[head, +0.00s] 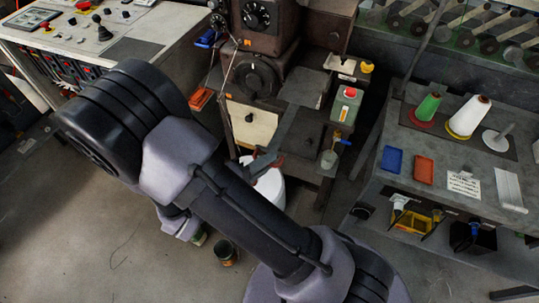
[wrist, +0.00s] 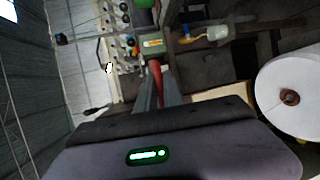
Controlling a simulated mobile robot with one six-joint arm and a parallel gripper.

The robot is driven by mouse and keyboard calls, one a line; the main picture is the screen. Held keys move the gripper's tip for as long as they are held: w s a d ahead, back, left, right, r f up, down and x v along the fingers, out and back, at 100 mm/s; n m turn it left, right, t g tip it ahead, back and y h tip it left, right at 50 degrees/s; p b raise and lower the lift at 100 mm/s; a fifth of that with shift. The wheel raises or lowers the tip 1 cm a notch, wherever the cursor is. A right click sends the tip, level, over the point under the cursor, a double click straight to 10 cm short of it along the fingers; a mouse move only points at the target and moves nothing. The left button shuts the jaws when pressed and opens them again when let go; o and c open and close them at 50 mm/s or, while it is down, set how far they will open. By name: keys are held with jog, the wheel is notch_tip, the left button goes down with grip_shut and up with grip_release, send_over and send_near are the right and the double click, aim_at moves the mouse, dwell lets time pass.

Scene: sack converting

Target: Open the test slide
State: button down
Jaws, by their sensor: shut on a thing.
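My gripper (wrist: 160,88) is shut on a narrow red piece (wrist: 157,76) in the wrist view, with one grey finger on each side of it. I take this red piece to be the test slide's handle, but no label shows. In the head view my gripper (head: 266,160) is small and partly hidden by my own arm, in front of the dark machine stand. How far the slide is open cannot be told; the held part is mostly hidden by the fingers.
The dark machine (head: 262,75) stands behind my gripper. A white roll or tub (head: 270,187) stands just below it. A control desk (head: 120,48) is at left. A grey bench (head: 445,150) with thread cones is at right. Open floor lies at lower left.

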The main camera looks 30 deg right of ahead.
jog(key=c, duration=1.5)
grip_release()
jog(key=p+v, duration=0.4)
jog(key=v, duration=1.3)
jog(key=shift+a, duration=0.15)
jog(key=shift+s+r, duration=0.15)
jog(key=shift+r, duration=0.05)
